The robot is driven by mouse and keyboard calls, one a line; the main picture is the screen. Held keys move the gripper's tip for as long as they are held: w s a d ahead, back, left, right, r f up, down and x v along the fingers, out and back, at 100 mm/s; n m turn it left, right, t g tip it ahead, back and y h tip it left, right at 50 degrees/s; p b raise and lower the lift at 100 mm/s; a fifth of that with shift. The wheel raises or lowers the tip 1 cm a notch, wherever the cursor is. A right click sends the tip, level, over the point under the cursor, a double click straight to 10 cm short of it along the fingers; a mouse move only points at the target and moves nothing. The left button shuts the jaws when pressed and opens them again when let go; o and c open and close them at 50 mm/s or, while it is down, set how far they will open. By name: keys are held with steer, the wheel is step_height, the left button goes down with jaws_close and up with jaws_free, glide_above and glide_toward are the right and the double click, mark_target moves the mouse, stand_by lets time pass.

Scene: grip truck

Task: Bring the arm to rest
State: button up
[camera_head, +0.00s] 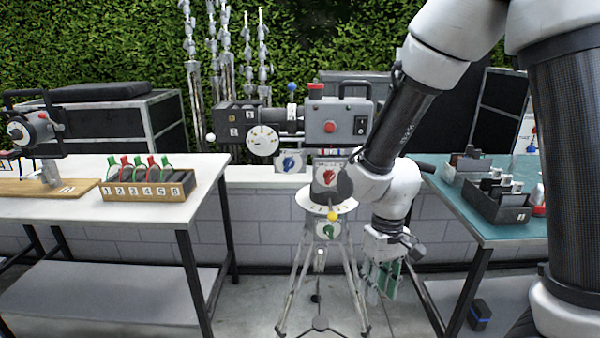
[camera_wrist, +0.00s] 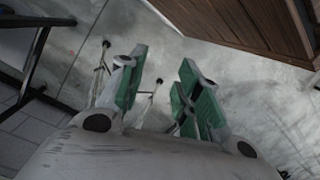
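My arm comes in from the upper right in the head view and bends down in front of the camera tripod. My gripper (camera_head: 384,280) hangs low, pointing down, to the right of the tripod legs. In the wrist view my gripper (camera_wrist: 160,88) shows two green-padded fingers spread apart, with only grey floor and thin tripod legs visible between and beyond them. Nothing is held. My forearm and wrist cover part of the tripod head's right side.
A camera (camera_head: 338,118) stands on the tripod (camera_head: 320,262), close by the wrist. A white table (camera_head: 60,215) with a numbered box (camera_head: 148,186) is at left. A teal table (camera_head: 470,232) with black trays (camera_head: 497,205) is at right. A brown wooden surface (camera_wrist: 250,25) shows in the wrist view.

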steer(key=s+d+r+m+t, duration=0.2)
steer(key=s+d+r+t, duration=0.1)
steer(key=d+r, duration=0.6)
steer(key=s+d+r+m+t, duration=0.2)
steer(key=s+d+r+t, duration=0.1)
steer(key=d+r, duration=0.7)
step_height(320, 180, up, 4)
steer(key=shift+s+d+r+m, duration=0.25)
steer(key=shift+s+m, duration=0.05)
steer(key=shift+s, duration=0.5)
